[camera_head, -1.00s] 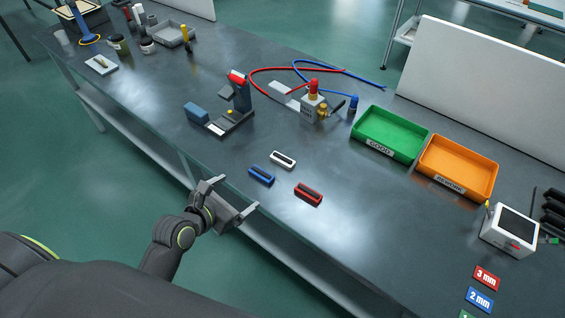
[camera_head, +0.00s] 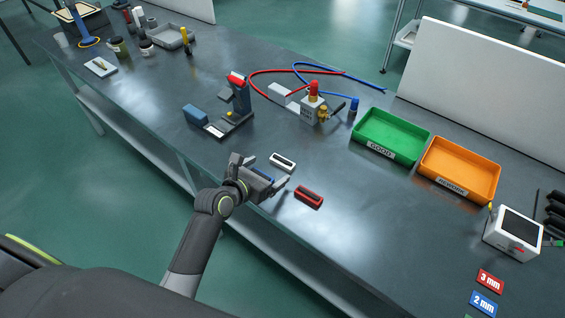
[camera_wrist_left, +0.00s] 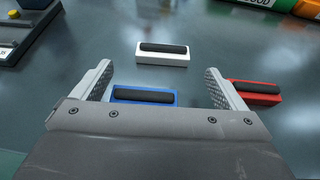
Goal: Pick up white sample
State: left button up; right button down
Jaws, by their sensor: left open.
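The white sample (camera_head: 283,161), a small white block with a dark top strip, lies on the table just beyond my left gripper (camera_head: 262,173). In the left wrist view the white sample (camera_wrist_left: 162,54) lies ahead of the open fingers, apart from them. My left gripper (camera_wrist_left: 160,84) is open and empty. A blue sample (camera_wrist_left: 144,96) shows between and below its fingers in that view; in the head view the gripper mostly hides it. A red sample (camera_head: 308,197) lies to the right of the gripper, and also shows beside the right finger (camera_wrist_left: 256,93).
A green tray (camera_head: 424,143) and an orange tray (camera_head: 493,181) stand to the right. A blue and black fixture (camera_head: 196,114) stands behind left, and a device with red and blue hoses (camera_head: 308,110) stands farther back. Table between samples and trays is clear.

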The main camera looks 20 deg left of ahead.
aim_at(280, 163)
pick_arm(q)
jog(key=shift+x, duration=2.7)
jog(key=shift+s+d, duration=0.15)
